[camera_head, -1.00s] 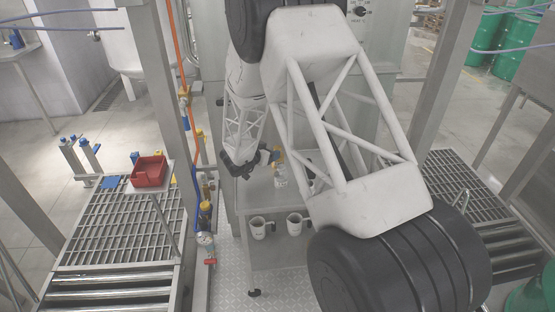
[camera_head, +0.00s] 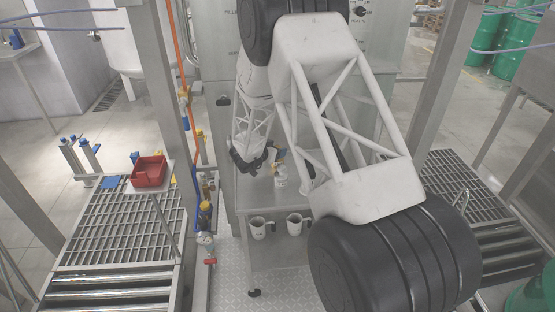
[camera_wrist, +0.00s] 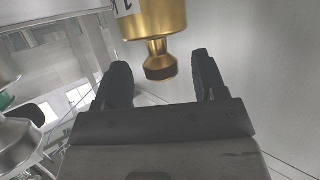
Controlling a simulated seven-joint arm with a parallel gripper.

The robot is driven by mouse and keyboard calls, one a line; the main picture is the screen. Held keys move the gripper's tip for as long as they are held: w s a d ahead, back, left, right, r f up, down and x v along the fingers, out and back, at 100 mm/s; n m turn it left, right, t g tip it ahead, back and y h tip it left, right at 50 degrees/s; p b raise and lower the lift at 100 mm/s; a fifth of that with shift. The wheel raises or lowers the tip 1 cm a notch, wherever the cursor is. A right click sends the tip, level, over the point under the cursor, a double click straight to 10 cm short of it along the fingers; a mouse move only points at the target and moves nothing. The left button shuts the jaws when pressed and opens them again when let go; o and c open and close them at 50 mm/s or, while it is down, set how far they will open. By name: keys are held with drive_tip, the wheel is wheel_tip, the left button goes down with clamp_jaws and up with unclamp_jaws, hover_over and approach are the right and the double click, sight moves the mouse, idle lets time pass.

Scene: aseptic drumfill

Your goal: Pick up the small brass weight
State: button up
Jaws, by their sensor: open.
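A brass weight (camera_wrist: 155,20) with a narrow neck and a dark-edged knob shows at the top of the wrist view. A pale label with dark marks is on its side. Its upper part is cut off by the frame edge. My gripper (camera_wrist: 160,72) is open, with one dark finger on each side of the knob's line. The knob appears between the fingertips, and I see no finger touching it. In the head view my gripper (camera_head: 252,164) is over the small steel table; I cannot make out the weight there.
A steel table (camera_head: 262,205) holds a whitish container (camera_head: 280,176), with two mugs (camera_head: 257,228) on its lower shelf. A red bin (camera_head: 149,171) stands at left. Roller conveyors (camera_head: 115,290) flank the area. Shiny metal pieces (camera_wrist: 15,140) show at the wrist view's left edge.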

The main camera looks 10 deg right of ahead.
sight(280, 147)
drive_tip(key=shift+x, duration=1.7)
drive_tip(key=shift+r, duration=0.15)
clamp_jaws()
drive_tip(key=shift+r, duration=0.1)
